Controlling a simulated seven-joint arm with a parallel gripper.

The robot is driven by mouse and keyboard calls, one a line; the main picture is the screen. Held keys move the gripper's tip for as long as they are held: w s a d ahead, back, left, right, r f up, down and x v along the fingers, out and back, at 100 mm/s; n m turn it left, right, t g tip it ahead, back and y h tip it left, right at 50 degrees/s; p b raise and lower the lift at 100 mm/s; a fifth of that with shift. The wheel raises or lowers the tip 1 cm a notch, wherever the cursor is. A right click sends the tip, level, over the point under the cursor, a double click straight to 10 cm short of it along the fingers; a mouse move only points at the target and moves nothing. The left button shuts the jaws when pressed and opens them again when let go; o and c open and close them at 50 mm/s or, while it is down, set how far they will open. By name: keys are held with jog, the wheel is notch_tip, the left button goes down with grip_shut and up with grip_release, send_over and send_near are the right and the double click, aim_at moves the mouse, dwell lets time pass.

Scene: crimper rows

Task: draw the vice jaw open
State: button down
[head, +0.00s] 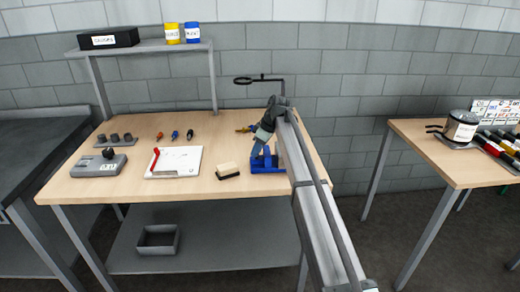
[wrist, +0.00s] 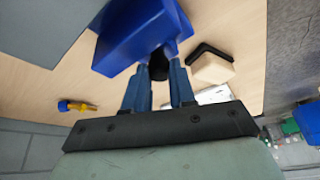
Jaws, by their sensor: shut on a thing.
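The blue vice (head: 268,168) stands on the wooden bench near its right front, partly hidden behind my arm in the head view. In the wrist view the vice (wrist: 140,35) fills the top, with a small dark knob (wrist: 159,68) on its near side. My gripper (head: 259,151) reaches down to the vice. In the wrist view the two fingers of my gripper (wrist: 159,78) stand on either side of the dark knob and are shut on it. How far apart the vice's jaws are cannot be told.
A cream block with a dark edge (head: 228,170) lies just left of the vice. A white board with a red handle (head: 174,162), a grey device (head: 97,165) and several small tools lie further left. A yellow-and-blue tool (wrist: 76,106) lies behind the vice.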

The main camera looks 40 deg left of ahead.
jog(key=c, duration=1.2)
grip_release()
jog(key=shift+s+a, duration=0.2)
jog(key=shift+s, duration=0.1)
jog(key=shift+w, duration=0.1)
jog(key=shift+w+d+r, duration=0.1)
jog(key=shift+d+r, duration=0.15)
jog(key=shift+r, duration=0.3)
jog(key=v, duration=1.2)
jog(key=shift+d+r, duration=0.2)
jog(key=shift+r, duration=0.1)
jog(key=shift+w, duration=0.1)
